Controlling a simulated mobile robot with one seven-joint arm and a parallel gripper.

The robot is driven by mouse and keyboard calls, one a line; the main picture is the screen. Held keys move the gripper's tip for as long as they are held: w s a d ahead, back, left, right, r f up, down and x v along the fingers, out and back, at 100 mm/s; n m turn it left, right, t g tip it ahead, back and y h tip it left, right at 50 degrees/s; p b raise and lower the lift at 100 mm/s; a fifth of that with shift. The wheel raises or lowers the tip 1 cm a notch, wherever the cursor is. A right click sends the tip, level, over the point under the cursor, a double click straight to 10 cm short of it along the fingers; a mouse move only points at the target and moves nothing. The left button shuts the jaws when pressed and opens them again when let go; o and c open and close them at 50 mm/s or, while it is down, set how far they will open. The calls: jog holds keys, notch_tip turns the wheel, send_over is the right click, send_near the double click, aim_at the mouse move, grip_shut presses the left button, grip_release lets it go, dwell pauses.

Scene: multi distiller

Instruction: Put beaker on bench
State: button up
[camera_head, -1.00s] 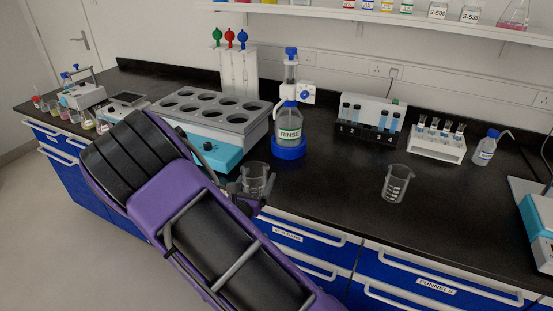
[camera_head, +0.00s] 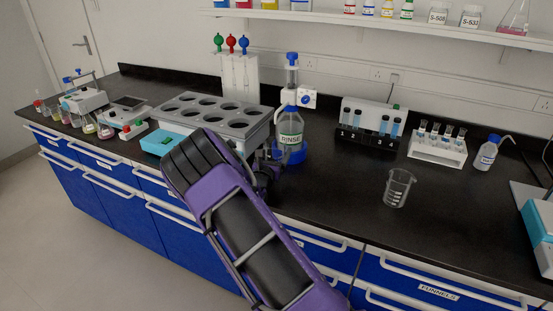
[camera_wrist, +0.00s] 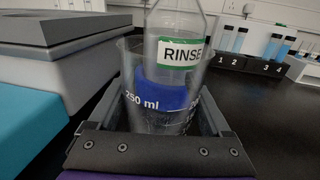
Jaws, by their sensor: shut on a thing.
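In the wrist view a clear glass beaker marked 250 ml (camera_wrist: 133,100) stands upright between the fingers of my gripper (camera_wrist: 158,112), which is shut on it. In the head view my gripper (camera_head: 264,170) is at the front of the bench (camera_head: 330,200), by the RINSE bottle; my arm hides most or all of the held beaker there. I cannot tell whether its base touches the bench. A second clear beaker (camera_head: 398,188) stands on the black bench top to the right.
The RINSE bottle (camera_head: 290,130) in its blue holder is close behind the held beaker. A heating block with round wells (camera_head: 212,112) is to the left. Numbered tube rack (camera_head: 368,140) and white rack (camera_head: 437,150) stand at the back. The bench between gripper and second beaker is clear.

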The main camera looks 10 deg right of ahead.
jog(key=shift+f, duration=1.2)
jog(key=shift+f, duration=0.2)
jog(key=o, duration=1.2)
jog(key=shift+r, duration=0.2)
jog(key=v, duration=1.2)
